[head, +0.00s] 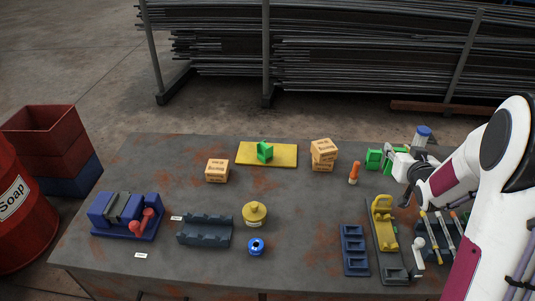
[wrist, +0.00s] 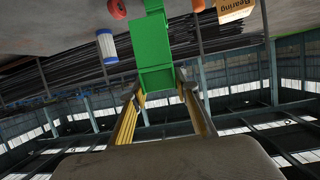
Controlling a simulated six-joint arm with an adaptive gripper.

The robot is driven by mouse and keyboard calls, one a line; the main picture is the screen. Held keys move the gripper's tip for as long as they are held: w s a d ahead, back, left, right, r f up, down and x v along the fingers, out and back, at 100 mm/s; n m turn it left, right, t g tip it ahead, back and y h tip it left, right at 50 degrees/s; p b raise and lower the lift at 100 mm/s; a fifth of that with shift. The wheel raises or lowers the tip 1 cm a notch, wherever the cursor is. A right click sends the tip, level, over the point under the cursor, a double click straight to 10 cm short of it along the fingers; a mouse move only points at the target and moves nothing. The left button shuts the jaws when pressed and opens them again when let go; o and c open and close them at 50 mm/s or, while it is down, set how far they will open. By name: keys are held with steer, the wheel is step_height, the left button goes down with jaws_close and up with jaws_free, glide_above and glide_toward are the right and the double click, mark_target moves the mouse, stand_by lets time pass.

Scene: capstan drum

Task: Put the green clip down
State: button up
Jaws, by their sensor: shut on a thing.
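My gripper (head: 388,162) is at the back right of the table in the head view, shut on a green clip (head: 374,159). In the wrist view the green clip (wrist: 154,55) is a blocky piece between the two fingers (wrist: 158,88), reaching out beyond their tips. Whether the clip touches the table cannot be told. A second green piece (head: 265,152) sits on a yellow mat (head: 287,160) at the back middle of the table, well left of my gripper.
A blue-capped jar (head: 422,137) stands close behind my gripper, and an orange-handled item (head: 354,173) stands left of it. Bearing boxes (head: 323,151) flank the mat. A yellow tool in a rack (head: 384,222) and a blue tray (head: 354,250) lie nearer. Bare tabletop (head: 300,205) lies mid-table.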

steer(key=a+r+n+y, duration=0.1)
steer(key=a+n+y, duration=0.1)
steer(key=a, duration=1.6)
steer(key=w+a+f+n+g+y, duration=0.1)
steer(key=w+a+n+y, duration=0.2)
steer(key=w+a, duration=1.7)
steer(key=shift+w+y, duration=0.3)
steer(key=shift+w, duration=0.6)
steer(key=shift+a, duration=0.1)
steer(key=shift+f, duration=0.15)
steer(key=shift+f, duration=2.95)
steer(key=shift+f, duration=0.15)
steer(key=shift+f, duration=1.75)
